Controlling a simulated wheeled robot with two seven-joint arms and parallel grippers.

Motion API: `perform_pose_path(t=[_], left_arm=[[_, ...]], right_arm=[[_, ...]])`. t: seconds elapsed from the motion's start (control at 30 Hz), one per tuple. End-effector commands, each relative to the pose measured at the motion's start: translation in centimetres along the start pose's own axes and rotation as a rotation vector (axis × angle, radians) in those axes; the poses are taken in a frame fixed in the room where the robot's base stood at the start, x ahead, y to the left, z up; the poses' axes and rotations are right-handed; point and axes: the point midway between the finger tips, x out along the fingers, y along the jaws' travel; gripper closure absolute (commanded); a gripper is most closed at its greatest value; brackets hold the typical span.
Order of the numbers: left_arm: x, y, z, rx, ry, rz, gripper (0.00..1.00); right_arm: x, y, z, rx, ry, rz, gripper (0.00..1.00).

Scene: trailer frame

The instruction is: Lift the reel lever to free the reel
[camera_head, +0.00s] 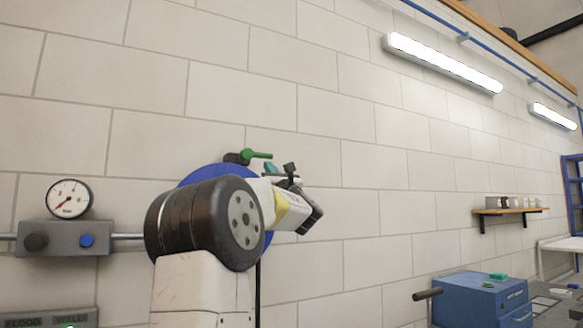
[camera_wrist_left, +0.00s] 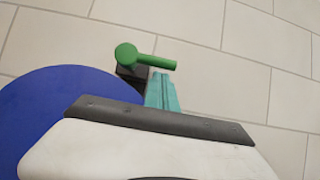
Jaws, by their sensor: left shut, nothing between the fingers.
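The green reel lever (camera_head: 257,154) sits on a dark bracket at the top of the blue reel (camera_head: 212,173) on the wall. Its handle points right, nearly level. My arm hides much of the reel in the head view. The left wrist view shows the lever (camera_wrist_left: 140,60) and part of the reel's blue disc (camera_wrist_left: 45,112). My left gripper (camera_head: 271,168) has teal fingers, just below the lever's handle in the head view. In the left wrist view its fingers (camera_wrist_left: 158,88) are shut and empty, close under the handle; I cannot tell if they touch it. My right gripper is out of view.
A pressure gauge (camera_head: 69,199) stands on a grey valve block (camera_head: 66,238) at left, with a pipe running towards the reel. A blue box (camera_head: 475,299) stands low at right. A wooden shelf (camera_head: 511,211) is on the wall behind. The wall right of the lever is clear.

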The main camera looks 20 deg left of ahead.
Motion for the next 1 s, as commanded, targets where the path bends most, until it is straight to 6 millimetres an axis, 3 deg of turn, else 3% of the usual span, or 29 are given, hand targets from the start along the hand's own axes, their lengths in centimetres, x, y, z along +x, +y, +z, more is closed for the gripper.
perform_pose_path(t=[0.23, 1.0], left_arm=[[1.8, 0.0, 0.0, 0.000, 0.000, 0.001, 1.00], [2.1, -0.1, 0.3, -0.056, 0.000, 0.038, 1.00]], right_arm=[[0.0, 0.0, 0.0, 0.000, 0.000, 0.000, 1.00], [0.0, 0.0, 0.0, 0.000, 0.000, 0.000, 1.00]])
